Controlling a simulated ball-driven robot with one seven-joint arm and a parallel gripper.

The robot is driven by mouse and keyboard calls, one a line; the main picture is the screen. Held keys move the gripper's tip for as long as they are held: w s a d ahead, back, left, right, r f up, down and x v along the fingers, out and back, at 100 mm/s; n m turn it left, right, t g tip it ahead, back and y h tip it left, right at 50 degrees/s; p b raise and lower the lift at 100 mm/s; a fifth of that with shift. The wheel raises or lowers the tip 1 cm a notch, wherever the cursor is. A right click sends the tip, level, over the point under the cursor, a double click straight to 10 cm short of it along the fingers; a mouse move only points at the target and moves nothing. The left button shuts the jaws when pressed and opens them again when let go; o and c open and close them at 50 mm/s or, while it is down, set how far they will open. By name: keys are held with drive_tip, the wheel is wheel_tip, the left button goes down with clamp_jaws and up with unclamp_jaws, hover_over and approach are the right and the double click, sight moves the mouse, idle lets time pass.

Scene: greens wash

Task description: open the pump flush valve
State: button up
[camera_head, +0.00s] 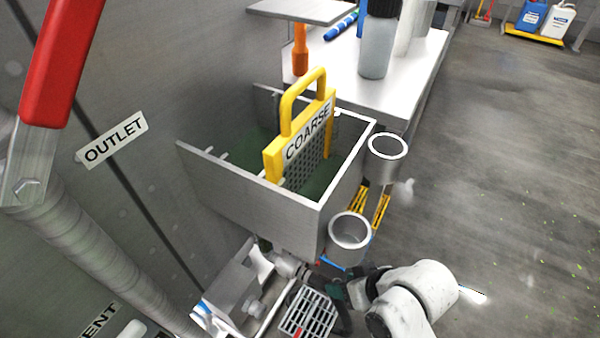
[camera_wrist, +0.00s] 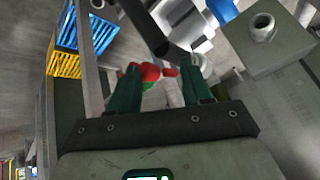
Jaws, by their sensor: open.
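In the wrist view, my gripper (camera_wrist: 161,72) is open, with its two dark green fingers apart. A small red part (camera_wrist: 150,72), which looks like a valve handle, shows between and beyond the fingers. I cannot tell whether either finger touches it, and a dark bar (camera_wrist: 148,25) runs down toward it. No label in view confirms that it is the pump flush valve. In the head view, my white arm (camera_head: 425,287) reaches in low, below the steel tank (camera_head: 255,205); the gripper there is partly hidden, beside metal pipe fittings (camera_head: 290,266).
A yellow-handled COARSE screen (camera_head: 300,135) stands in the tank. A red lever (camera_head: 60,60) is at upper left near the OUTLET label (camera_head: 112,139). Two steel cups (camera_head: 349,231) sit at the tank's right side. A grey grate (camera_head: 306,312) lies below.

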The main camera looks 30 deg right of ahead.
drive_tip(key=w+a+r+m+t+y, duration=0.1)
drive_tip(key=r, duration=0.1)
drive_tip(key=w+a+r+m+t+y+p, duration=0.1)
drive_tip(key=w+r+m+t, duration=0.1)
drive_tip(key=w+a+r+m+t+y, duration=0.1)
drive_tip(key=w+a+r+t, duration=0.1)
drive_tip(key=shift+w+m, duration=0.1)
drive_tip(key=shift+m, duration=0.3)
drive_tip(key=w+d+r+m+t+h+p, duration=0.2)
drive_tip(key=d+r+m+t+h, duration=0.25)
drive_tip(key=m, duration=0.65)
drive_tip(key=shift+t+y, duration=0.75)
drive_tip(key=shift+t, duration=0.2)
drive_tip(key=w, duration=0.3)
drive_tip(key=w+a+p, duration=0.1)
drive_tip(key=w, duration=0.3)
drive_tip(key=w+p, duration=0.1)
drive_tip(key=w, duration=0.2)
drive_tip(key=shift+w+a, duration=0.15)
drive_tip(key=shift+a, duration=0.1)
drive_tip(key=shift+c, duration=0.3)
drive_tip(key=shift+n, duration=0.3)
clamp_jaws()
